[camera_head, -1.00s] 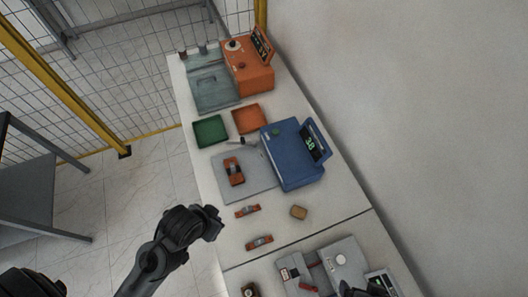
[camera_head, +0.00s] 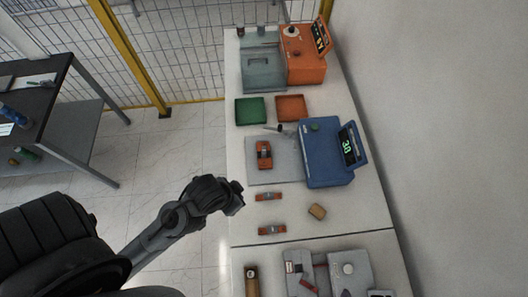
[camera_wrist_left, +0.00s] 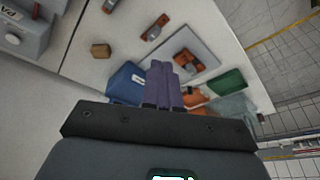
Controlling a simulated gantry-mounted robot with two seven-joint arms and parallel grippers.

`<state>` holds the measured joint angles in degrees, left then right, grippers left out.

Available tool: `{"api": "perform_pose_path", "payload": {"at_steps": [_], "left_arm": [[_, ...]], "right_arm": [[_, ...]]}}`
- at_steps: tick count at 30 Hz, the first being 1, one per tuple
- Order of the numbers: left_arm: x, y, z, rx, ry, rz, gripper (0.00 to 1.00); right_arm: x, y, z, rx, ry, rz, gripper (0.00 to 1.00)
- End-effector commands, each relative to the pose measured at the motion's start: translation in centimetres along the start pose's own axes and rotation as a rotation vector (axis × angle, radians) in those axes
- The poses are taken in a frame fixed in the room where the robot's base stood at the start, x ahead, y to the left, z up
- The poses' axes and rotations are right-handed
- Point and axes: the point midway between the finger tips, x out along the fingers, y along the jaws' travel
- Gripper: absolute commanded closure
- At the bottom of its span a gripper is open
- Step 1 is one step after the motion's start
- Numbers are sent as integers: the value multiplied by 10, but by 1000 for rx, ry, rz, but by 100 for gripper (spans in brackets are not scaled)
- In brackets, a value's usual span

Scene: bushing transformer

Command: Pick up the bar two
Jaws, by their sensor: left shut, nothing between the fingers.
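Two small orange-red bars lie on the white table in the head view: an upper bar (camera_head: 269,197) and a lower bar (camera_head: 271,230). Which one is bar two cannot be told. In the left wrist view one bar (camera_wrist_left: 155,27) lies on the table and another (camera_wrist_left: 110,4) is at the top edge. My left gripper (camera_head: 239,197) is just left of the upper bar in the head view, above the table's left edge. Its fingers (camera_wrist_left: 163,80) are together and empty in the left wrist view. My right gripper is not in view.
A blue device (camera_head: 325,165) with a grey plate (camera_head: 287,172) carries an orange-red part (camera_head: 264,154). A wooden block (camera_head: 317,211) lies right of the bars. Green (camera_head: 250,110) and orange (camera_head: 291,108) trays and an orange device (camera_head: 303,65) stand farther back.

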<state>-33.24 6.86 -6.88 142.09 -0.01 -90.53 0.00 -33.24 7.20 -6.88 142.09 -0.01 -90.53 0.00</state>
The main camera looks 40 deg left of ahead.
Motion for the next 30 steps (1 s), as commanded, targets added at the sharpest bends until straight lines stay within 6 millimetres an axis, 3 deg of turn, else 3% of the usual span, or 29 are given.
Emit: {"api": "perform_pose_path", "payload": {"at_steps": [2, 17, 26, 30], "left_arm": [[0, 0, 0, 0, 0, 0, 100], [0, 0, 0, 0, 0, 0, 25], [0, 0, 0, -4, 1, 0, 23], [0, 1, -12, -16, 61, 1, 23]], "right_arm": [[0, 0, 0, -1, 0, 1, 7], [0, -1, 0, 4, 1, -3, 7], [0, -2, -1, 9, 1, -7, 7], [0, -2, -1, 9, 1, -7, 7]]}}
